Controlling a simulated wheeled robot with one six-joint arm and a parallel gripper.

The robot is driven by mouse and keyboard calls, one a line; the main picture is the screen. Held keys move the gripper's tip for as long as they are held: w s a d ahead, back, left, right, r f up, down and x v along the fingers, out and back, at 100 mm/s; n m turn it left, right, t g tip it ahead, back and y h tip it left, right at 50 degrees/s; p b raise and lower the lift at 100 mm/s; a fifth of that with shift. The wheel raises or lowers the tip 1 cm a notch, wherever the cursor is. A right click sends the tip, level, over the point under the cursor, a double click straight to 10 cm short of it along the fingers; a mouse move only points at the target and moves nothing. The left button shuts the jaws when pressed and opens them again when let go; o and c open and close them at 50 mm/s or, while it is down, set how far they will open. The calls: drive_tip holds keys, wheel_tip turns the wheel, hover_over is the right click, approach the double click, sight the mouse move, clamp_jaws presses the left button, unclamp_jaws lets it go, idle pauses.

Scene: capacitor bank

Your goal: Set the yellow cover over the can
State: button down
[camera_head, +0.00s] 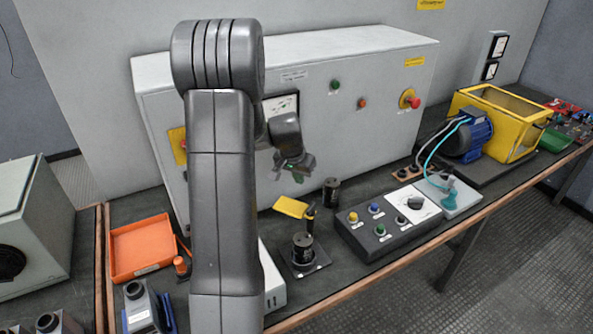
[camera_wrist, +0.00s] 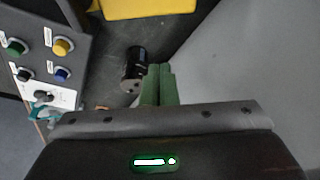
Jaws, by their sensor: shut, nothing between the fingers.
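A yellow piece (camera_head: 290,207), which looks like the cover, is on the bench left of centre, with a black upright part at its right end. Its edge also shows at the top of the wrist view (camera_wrist: 150,8). One black can (camera_head: 331,190) stands behind it to the right and shows in the wrist view (camera_wrist: 135,68) just beyond my fingers. A second black can (camera_head: 303,246) stands on a dark plate nearer the bench front. My gripper (camera_head: 299,176) is shut and empty above the bench near the cabinet. Its green fingers (camera_wrist: 160,84) are together, with a gap to the can hard to judge.
A button box (camera_head: 385,222) lies right of the cans. A grey cabinet (camera_head: 340,70) stands close behind. An orange tray (camera_head: 140,248) is at left. A blue motor (camera_head: 468,140) and yellow frame (camera_head: 515,122) stand at right. Little bench space is clear.

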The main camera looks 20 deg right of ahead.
sight(293, 204)
drive_tip(key=f, duration=0.1)
drive_tip(key=s+a+f, duration=0.1)
drive_tip(key=a+f+p, duration=0.1)
drive_tip(key=f, duration=0.1)
drive_tip(key=shift+s, duration=0.3)
